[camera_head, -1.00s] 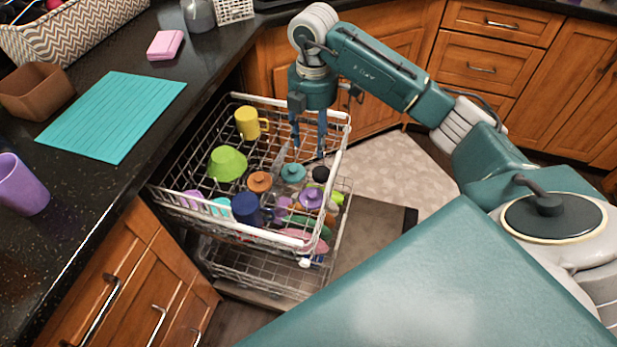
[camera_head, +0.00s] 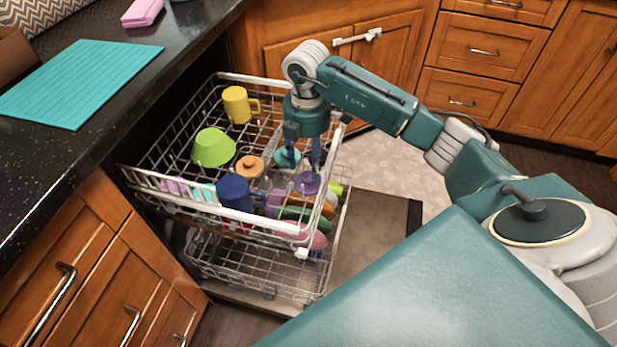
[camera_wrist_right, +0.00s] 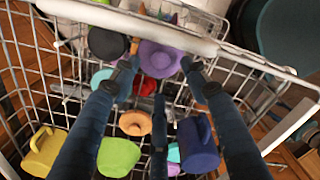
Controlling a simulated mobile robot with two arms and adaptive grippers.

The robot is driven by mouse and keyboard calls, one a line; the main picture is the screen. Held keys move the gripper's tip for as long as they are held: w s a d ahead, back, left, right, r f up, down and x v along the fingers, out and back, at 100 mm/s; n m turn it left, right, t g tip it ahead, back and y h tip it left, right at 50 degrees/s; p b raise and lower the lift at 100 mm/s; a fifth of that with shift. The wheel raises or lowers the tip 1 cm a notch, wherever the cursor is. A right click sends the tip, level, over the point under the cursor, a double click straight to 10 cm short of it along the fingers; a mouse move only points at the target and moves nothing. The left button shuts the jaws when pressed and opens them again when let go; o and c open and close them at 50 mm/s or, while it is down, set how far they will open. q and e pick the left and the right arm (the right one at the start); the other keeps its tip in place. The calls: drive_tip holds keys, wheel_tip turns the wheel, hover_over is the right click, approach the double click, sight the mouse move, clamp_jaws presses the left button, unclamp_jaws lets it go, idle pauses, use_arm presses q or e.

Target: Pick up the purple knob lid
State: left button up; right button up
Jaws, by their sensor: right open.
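The purple knob lid (camera_head: 307,183) lies in the upper dishwasher rack (camera_head: 150,178), near its right side. It also shows in the right wrist view (camera_wrist_right: 161,59), at the top middle between the fingertips. My right gripper (camera_head: 303,157) points down over the rack, open, with its fingertips close above the lid. The wrist view shows the gripper fingers (camera_wrist_right: 158,76) spread, with nothing held. Whether a finger touches the lid, I cannot tell. My left gripper is not in view.
Near the lid are a teal lid (camera_head: 287,157), an orange lid (camera_head: 249,166), a dark blue mug (camera_head: 234,191) and a black item (camera_wrist_right: 107,43). A green bowl (camera_head: 213,148) and yellow mug (camera_head: 236,105) stand farther left. The rack's white rim (camera_wrist_right: 140,27) passes close beside the lid.

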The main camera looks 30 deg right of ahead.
sight(308, 177)
wheel_tip(308, 177, down, 5)
drive_tip(key=shift+s+d+f+b, duration=0.1)
drive_tip(key=shift+b, duration=0.35)
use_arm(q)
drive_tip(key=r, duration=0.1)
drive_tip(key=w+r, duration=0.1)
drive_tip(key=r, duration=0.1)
use_arm(e)
drive_tip(key=shift+c, duration=0.3)
drive_tip(key=c, duration=0.9)
